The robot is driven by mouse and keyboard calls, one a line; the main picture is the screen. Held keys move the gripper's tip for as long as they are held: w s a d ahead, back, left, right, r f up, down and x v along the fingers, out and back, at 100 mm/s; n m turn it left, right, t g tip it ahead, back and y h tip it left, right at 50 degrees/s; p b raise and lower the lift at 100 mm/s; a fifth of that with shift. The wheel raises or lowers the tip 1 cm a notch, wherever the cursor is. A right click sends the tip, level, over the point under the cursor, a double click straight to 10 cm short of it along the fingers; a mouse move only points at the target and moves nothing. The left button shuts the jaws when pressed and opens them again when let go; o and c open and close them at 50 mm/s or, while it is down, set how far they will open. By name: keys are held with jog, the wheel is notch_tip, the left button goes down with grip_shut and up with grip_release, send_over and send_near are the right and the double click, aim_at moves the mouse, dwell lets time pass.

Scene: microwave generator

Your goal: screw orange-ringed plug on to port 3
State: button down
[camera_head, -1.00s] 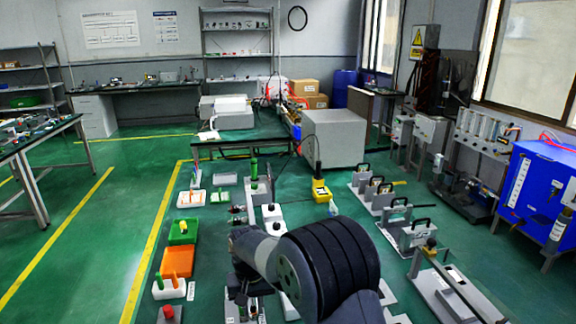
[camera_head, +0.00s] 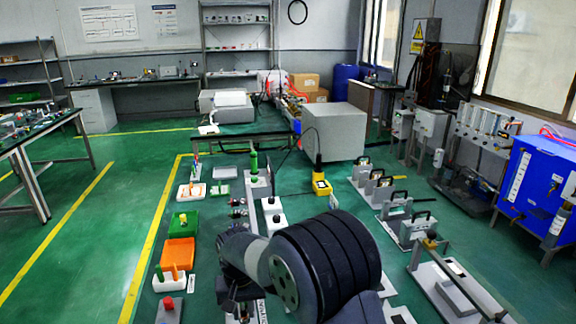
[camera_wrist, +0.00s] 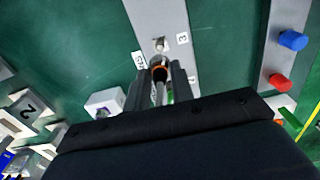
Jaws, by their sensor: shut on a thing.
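In the wrist view my gripper (camera_wrist: 159,70) is shut on a dark-ended plug with an orange ring (camera_wrist: 158,76). The plug sits between the two fingers, and its lower part is partly hidden. A small metal port (camera_wrist: 159,44) stands on a grey panel (camera_wrist: 158,15), just above the plug in the picture. A white label marked 3 (camera_wrist: 182,38) is to its right. The plug end and the port look close but apart; the depth gap is hard to tell. In the head view my arm hides the gripper, plug and port.
In the wrist view a blue knob (camera_wrist: 292,40) and a red knob (camera_wrist: 279,81) stand on a grey strip at the right. In the head view trays, such as the orange tray (camera_head: 178,251), lie left of my arm.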

aim_at(243, 310)
jog(key=shift+f, duration=0.15)
jog(key=shift+f+b, duration=1.9)
jog(key=shift+f, duration=0.9)
jog(key=shift+f, duration=0.5)
dwell(0.5)
jog(key=c, duration=1.1)
grip_release()
jog(key=shift+c, duration=0.2)
notch_tip(243, 310, up, 11)
jog(key=shift+f+b, duration=0.1)
jog(key=shift+b, duration=0.25)
jog(key=shift+f, duration=0.1)
